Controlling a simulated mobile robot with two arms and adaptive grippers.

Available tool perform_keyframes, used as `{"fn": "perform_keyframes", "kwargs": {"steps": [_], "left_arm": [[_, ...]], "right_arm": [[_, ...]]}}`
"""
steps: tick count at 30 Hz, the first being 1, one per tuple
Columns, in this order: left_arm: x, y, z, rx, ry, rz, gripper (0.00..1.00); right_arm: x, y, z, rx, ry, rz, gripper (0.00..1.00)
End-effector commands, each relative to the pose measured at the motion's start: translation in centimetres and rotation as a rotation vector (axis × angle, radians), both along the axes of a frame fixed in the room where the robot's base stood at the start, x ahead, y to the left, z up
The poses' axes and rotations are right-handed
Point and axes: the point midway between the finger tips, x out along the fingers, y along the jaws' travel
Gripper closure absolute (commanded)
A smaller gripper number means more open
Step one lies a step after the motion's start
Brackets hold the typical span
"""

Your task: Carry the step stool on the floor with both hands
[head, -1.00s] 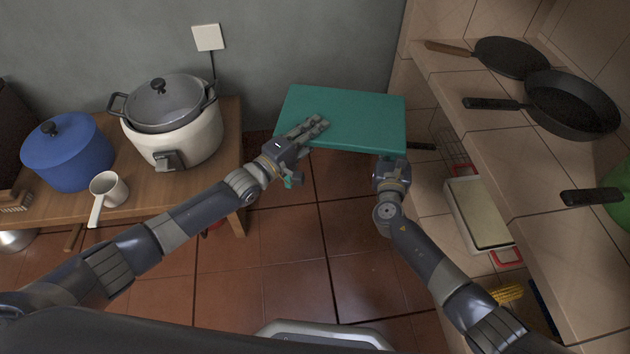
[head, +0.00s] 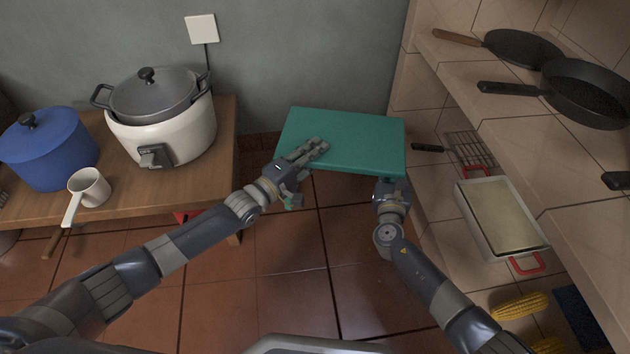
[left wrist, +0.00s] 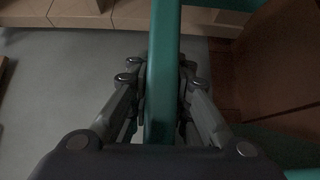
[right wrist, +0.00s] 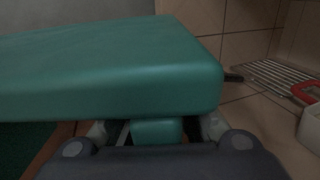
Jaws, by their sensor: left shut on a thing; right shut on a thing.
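The green step stool (head: 350,140) is in front of me in the head view, its flat top facing up, near the grey wall. My left gripper (head: 305,155) is at its left front edge; in the left wrist view its fingers are shut on both sides of a green bar of the stool (left wrist: 163,70). My right gripper (head: 391,186) is under the right front corner. In the right wrist view the stool's top (right wrist: 120,65) fills the upper part, and the fingers sit around a green part below it (right wrist: 156,130). The stool's legs are mostly hidden in the head view.
On the left, a wooden table (head: 140,200) holds a rice cooker (head: 170,135), a blue pot (head: 48,150) and a white cup (head: 89,187). On the right, a tiled counter (head: 500,120) holds black pans (head: 585,92); a white tray (head: 500,215) sits lower. Tiled floor (head: 290,270) is open before me.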

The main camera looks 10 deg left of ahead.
Motion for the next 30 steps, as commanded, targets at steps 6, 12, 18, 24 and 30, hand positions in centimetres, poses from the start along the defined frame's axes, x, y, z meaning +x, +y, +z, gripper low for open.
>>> {"fn": "perform_keyframes", "kwargs": {"steps": [6, 12, 18, 24, 30], "left_arm": [[0.1, 0.1, 0.4, -0.003, -0.008, 0.001, 1.0], [0.1, 0.1, 0.2, -0.003, -0.007, 0.001, 1.0], [0.1, 0.1, -0.4, -0.003, -0.007, 0.001, 1.0], [0.1, 0.1, -1.3, -0.003, -0.007, 0.001, 1.0], [0.1, 0.1, -2.4, -0.003, -0.007, 0.001, 1.0]], "right_arm": [[0.1, -0.2, 0.3, 0.002, -0.005, -0.004, 1.0], [0.1, -0.2, 0.1, 0.002, -0.005, -0.004, 1.0], [0.1, -0.2, -0.5, 0.002, -0.005, -0.004, 1.0], [0.1, -0.2, -1.4, 0.002, -0.005, -0.004, 1.0], [0.1, -0.2, -2.5, 0.002, -0.005, -0.004, 1.0]]}}
